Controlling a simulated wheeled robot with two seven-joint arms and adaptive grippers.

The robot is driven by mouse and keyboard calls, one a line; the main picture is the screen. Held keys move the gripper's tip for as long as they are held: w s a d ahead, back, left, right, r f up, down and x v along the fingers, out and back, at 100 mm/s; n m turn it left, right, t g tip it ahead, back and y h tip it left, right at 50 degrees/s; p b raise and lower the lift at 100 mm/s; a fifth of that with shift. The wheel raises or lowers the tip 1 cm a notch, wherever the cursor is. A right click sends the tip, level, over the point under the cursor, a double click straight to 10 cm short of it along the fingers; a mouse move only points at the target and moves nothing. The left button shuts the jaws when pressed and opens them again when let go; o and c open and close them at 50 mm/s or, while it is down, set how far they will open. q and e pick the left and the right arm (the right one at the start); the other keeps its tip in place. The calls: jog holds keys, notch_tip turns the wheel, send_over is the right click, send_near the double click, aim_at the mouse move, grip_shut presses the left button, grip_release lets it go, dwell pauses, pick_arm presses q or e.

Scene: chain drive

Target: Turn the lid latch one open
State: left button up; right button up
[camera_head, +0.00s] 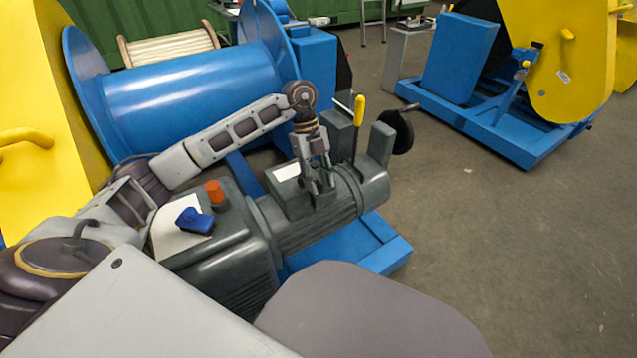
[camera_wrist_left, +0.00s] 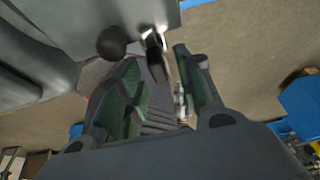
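My left gripper (camera_head: 318,190) points down beside the grey-green motor's terminal box, seen in the head view. In the left wrist view its two green-padded fingers (camera_wrist_left: 160,62) are apart. A small light metal piece with a dark stem (camera_wrist_left: 152,40) shows at the fingertips, beside a dark round knob (camera_wrist_left: 112,43). It may be the lid latch; I cannot tell whether the fingers touch it. In the head view the latch cannot be made out behind the gripper. My right gripper is not in view.
The grey-green motor (camera_head: 325,220) sits on a blue frame (camera_head: 375,258). A yellow-handled lever (camera_head: 359,112) and a black handwheel (camera_head: 397,131) stand close to my left gripper. An orange button (camera_head: 215,192) and a blue object (camera_head: 195,221) are nearer. Open floor lies right.

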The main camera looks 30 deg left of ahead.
pick_arm(q)
jog(key=shift+f, duration=0.15)
grip_shut()
